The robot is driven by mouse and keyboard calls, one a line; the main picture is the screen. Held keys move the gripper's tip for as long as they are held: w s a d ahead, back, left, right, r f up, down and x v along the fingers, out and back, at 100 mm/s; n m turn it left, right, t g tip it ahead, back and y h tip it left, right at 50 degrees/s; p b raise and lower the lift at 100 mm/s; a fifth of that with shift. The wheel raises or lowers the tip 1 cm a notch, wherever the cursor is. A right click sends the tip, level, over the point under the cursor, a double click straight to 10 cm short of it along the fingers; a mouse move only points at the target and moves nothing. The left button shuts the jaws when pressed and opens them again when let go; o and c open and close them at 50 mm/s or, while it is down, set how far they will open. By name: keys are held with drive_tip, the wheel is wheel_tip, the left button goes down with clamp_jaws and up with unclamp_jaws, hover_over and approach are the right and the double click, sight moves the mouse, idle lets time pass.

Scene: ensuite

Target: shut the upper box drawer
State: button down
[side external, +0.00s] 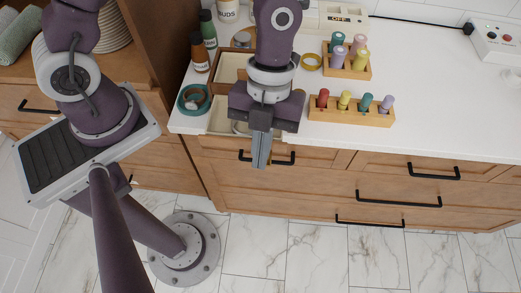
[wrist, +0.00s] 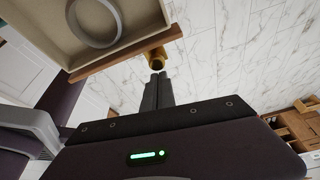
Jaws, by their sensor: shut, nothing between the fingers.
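A small wooden box (side external: 213,76) stands on the white counter, partly hidden behind my arm. Its drawer (side external: 220,117) is pulled out toward the counter's front edge, with a pale inside and a grey ring in it. In the wrist view the open drawer's wooden front (wrist: 118,54) and brass knob (wrist: 157,59) show at upper left, with the ring (wrist: 95,22) inside. My gripper (side external: 260,165) points downward in front of the drawer, shut and empty. In the wrist view its fingertips (wrist: 158,76) are close to the knob; I cannot tell whether they touch.
A teal tape roll (side external: 194,99) lies left of the drawer, with bottles (side external: 200,53) behind. A wooden peg holder (side external: 350,113) and another peg block (side external: 346,66) stand to the right. Counter cabinets with black handles (side external: 398,199) are below; space in front is clear.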

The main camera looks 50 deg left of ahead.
approach(245, 128)
drive_tip(key=d+f, duration=0.1)
drive_tip(key=w+d+f, duration=0.2)
drive_tip(key=f, duration=0.1)
drive_tip(key=shift+d, duration=0.3)
